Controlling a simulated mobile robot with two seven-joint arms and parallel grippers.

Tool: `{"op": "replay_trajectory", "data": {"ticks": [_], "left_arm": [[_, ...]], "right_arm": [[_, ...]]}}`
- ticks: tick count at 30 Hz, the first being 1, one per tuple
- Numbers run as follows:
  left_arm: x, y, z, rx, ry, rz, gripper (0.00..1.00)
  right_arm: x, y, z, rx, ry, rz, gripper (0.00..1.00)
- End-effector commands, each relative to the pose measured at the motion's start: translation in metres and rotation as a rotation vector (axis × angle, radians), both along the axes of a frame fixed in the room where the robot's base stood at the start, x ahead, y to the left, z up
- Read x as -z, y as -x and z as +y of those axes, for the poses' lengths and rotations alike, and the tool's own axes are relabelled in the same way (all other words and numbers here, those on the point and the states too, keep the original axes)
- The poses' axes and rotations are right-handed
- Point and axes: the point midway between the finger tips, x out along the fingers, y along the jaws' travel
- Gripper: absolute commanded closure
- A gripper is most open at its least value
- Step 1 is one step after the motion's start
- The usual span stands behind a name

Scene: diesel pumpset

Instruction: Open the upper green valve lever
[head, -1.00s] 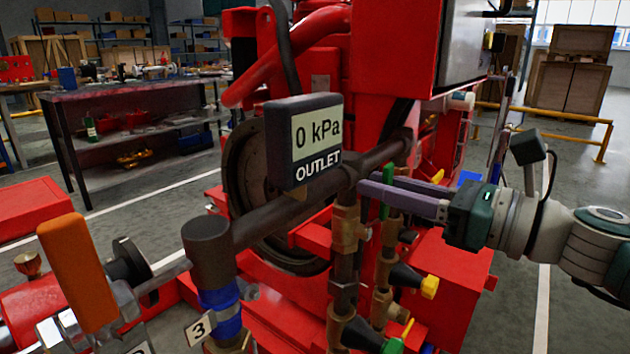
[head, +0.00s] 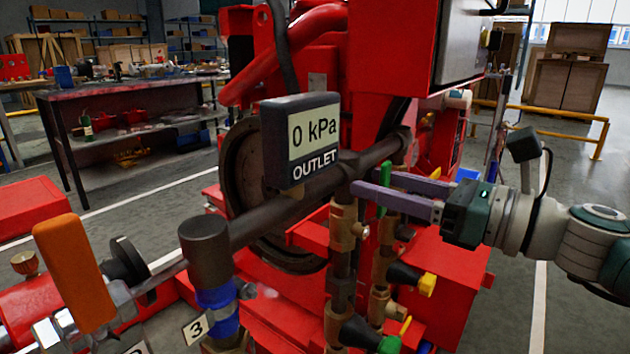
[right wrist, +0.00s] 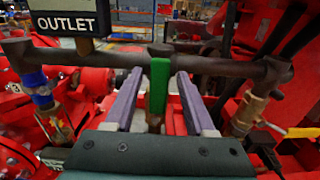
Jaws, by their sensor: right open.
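The upper green valve lever (head: 383,197) stands upright on the brass valve (head: 342,228) below the dark outlet pipe. My right gripper (head: 371,184) comes in from the right, open, with its purple fingers on either side of the lever. In the right wrist view the lever (right wrist: 159,86) stands between the spread fingers (right wrist: 160,84), with gaps visible on both sides. A lower green lever (head: 390,345) shows at the bottom edge of the head view. My left gripper is not in view.
A gauge reading 0 kPa OUTLET (head: 300,140) hangs just left of the fingers. Yellow levers (head: 427,285) sit below my right gripper. An orange handle (head: 73,272) stands at the front left. Open floor lies to the right.

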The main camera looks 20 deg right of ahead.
Motion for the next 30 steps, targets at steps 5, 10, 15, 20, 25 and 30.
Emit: {"op": "replay_trajectory", "data": {"ticks": [5,10,15,20,25,30], "left_arm": [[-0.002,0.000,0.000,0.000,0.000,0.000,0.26],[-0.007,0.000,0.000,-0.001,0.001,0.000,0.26],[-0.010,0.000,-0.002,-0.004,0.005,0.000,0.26],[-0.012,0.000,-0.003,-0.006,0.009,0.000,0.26],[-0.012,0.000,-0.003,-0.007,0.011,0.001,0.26],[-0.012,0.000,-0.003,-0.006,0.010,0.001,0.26]], "right_arm": [[0.000,0.005,-0.004,0.001,0.001,0.000,0.45],[0.000,0.028,-0.022,0.001,0.002,0.003,0.45],[0.000,0.056,-0.043,0.001,0.003,0.002,0.45],[0.000,0.073,-0.057,0.000,0.001,0.002,0.45],[0.000,0.079,-0.061,0.000,0.000,0.000,0.45],[0.000,0.078,-0.061,0.000,-0.001,-0.001,0.45]]}}
